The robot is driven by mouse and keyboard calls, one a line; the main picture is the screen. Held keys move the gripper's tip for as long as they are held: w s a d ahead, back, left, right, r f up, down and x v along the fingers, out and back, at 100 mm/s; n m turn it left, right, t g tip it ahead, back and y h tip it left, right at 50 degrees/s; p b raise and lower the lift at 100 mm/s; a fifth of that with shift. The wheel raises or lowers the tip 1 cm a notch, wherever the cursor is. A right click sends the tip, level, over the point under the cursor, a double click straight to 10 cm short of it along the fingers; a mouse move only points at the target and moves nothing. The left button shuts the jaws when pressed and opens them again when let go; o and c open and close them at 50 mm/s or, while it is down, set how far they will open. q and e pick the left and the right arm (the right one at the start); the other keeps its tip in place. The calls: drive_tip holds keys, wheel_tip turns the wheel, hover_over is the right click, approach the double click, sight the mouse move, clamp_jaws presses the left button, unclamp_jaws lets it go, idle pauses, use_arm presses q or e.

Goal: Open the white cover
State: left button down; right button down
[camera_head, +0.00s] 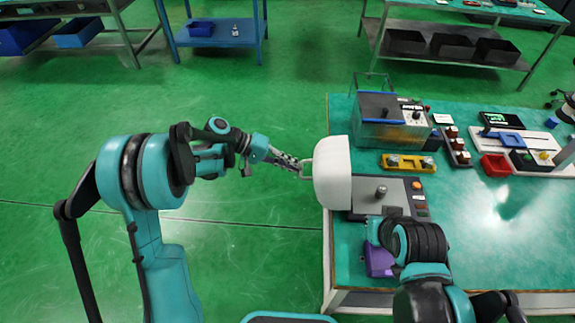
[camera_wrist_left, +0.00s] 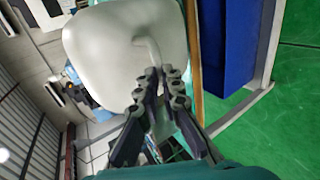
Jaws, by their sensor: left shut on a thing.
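The white cover (camera_head: 332,172) is a rounded white shell with a thin handle (camera_head: 307,168) on its left side. It stands at the left edge of a grey machine base (camera_head: 364,188), whose top with a dark knob shows uncovered to the right. My left gripper (camera_head: 300,165) is shut on the handle from the left. In the left wrist view the cover (camera_wrist_left: 125,45) fills the upper middle, and the fingers (camera_wrist_left: 160,85) meet at the curved handle. My right arm reaches over the table's front edge; its fingers do not show.
The green-topped table (camera_head: 480,240) holds a clear-walled tank (camera_head: 385,130), a yellow bar (camera_head: 408,162) and a red bin (camera_head: 495,165) behind and to the right. A purple thing (camera_head: 379,262) lies beside my right arm. The floor left of the table is clear.

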use_arm(q)
drive_tip(key=shift+s+d+f, duration=0.3)
drive_tip(key=shift+f, duration=0.3)
drive_tip(key=c, duration=1.6)
unclamp_jaws()
drive_tip(key=shift+w+d+f, duration=0.1)
drive_tip(key=v, duration=1.1)
drive_tip(key=shift+w+r, duration=0.25)
drive_tip(key=shift+r, duration=0.1)
